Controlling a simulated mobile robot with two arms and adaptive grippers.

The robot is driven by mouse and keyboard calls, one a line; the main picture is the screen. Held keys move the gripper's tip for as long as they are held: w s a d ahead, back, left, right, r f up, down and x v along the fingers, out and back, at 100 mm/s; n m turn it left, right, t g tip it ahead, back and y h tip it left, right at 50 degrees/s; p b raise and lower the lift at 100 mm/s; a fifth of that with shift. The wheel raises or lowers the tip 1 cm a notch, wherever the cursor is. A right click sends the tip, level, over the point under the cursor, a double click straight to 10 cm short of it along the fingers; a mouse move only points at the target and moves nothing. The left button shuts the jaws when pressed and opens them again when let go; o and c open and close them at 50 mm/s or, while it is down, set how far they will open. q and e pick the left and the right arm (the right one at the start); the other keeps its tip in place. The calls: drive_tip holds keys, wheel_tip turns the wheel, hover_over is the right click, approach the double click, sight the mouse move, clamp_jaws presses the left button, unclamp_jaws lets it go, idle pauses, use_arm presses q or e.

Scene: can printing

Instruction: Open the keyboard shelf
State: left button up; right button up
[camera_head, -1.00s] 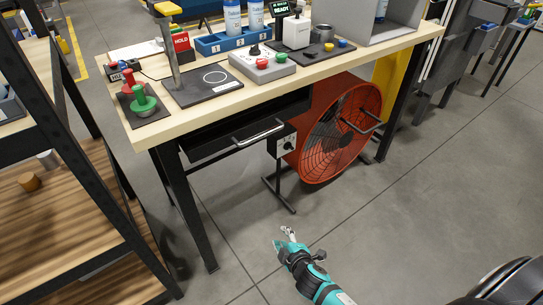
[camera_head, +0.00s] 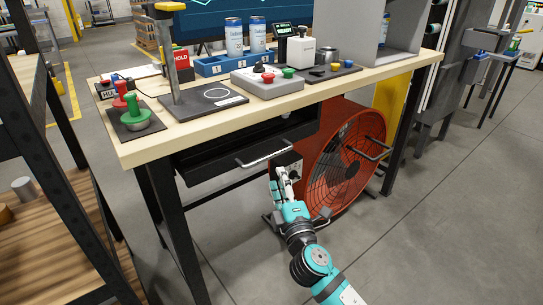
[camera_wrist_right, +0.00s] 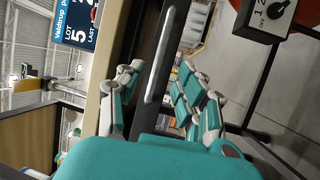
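The keyboard shelf (camera_head: 215,164) is a black drawer under the wooden tabletop, with a metal bar handle (camera_head: 262,155) on its front. My right gripper (camera_head: 284,178) is just below and in front of the handle's right part. In the wrist view the right gripper (camera_wrist_right: 163,92) is open, its grey and teal fingers apart. There the handle (camera_wrist_right: 160,55) appears between the fingers, ahead of the palm; I see no grip on it. The shelf appears pushed in under the top. My left gripper is not in view.
A red fan (camera_head: 340,160) stands under the table, right of my gripper, with a control box (camera_head: 288,163) close behind the gripper. The tabletop (camera_head: 255,108) holds buttons, cans and a stand. A wooden-shelved rack (camera_head: 60,235) is at the left. Floor in front is clear.

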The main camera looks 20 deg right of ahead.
sight(271, 157)
drive_tip(key=w, duration=0.3)
drive_tip(key=w+r, duration=0.1)
drive_tip(key=w, duration=0.5)
drive_tip(key=shift+w+d+r, duration=0.15)
drive_tip(key=shift+d+r, duration=0.1)
drive_tip(key=shift+r, duration=0.05)
drive_tip(key=shift+c, duration=0.4)
clamp_jaws()
